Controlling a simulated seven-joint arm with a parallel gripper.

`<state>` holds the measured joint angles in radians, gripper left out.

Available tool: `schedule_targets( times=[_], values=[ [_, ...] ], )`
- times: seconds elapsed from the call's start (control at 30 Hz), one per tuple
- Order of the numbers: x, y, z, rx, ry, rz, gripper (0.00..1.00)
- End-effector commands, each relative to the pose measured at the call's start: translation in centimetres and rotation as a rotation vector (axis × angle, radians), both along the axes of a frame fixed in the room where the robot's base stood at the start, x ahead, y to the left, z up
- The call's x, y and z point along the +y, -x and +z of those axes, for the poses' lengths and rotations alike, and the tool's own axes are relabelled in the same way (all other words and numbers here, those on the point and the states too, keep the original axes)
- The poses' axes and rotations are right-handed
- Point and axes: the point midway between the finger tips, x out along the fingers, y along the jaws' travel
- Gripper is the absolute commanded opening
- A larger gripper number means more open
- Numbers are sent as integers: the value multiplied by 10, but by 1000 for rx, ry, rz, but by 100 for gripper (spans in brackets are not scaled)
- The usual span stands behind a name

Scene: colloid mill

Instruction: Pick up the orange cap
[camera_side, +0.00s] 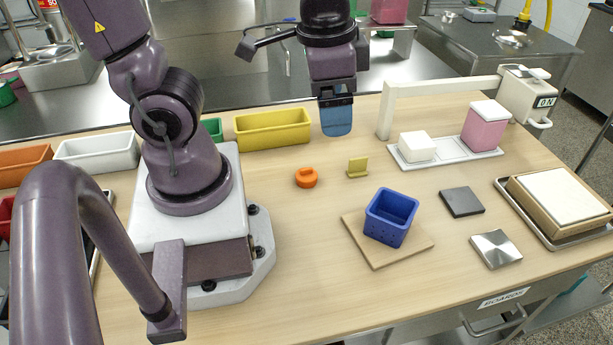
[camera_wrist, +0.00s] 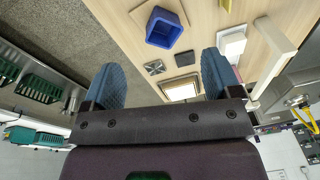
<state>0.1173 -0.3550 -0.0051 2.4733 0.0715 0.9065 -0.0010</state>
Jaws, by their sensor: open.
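The orange cap (camera_side: 306,178) sits on the wooden table, left of a small yellow-green piece, in the side view. It does not show in the wrist view. My gripper (camera_side: 336,130) hangs above the back part of the table, higher than the cap and to its right. In the wrist view my gripper (camera_wrist: 160,85) has its two blue fingers spread wide apart with nothing between them.
The small yellow-green piece (camera_side: 357,168) stands close to the cap's right. A yellow bin (camera_side: 272,131) lies behind. A blue basket (camera_side: 391,217) on a wooden board (camera_side: 372,253) is right and in front. Bare table lies in front of the cap.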

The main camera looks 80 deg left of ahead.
Motion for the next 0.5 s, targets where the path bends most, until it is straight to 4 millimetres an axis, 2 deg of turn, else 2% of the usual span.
schedule_targets(
  times=[0.03, 0.1, 0.5],
  values=[
    [-1, -1, -17, 88, -40, -42, 83],
    [0, -1, -37, 187, -99, -98, 83],
    [24, 14, -143, 715, -491, -516, 83]
  ],
)
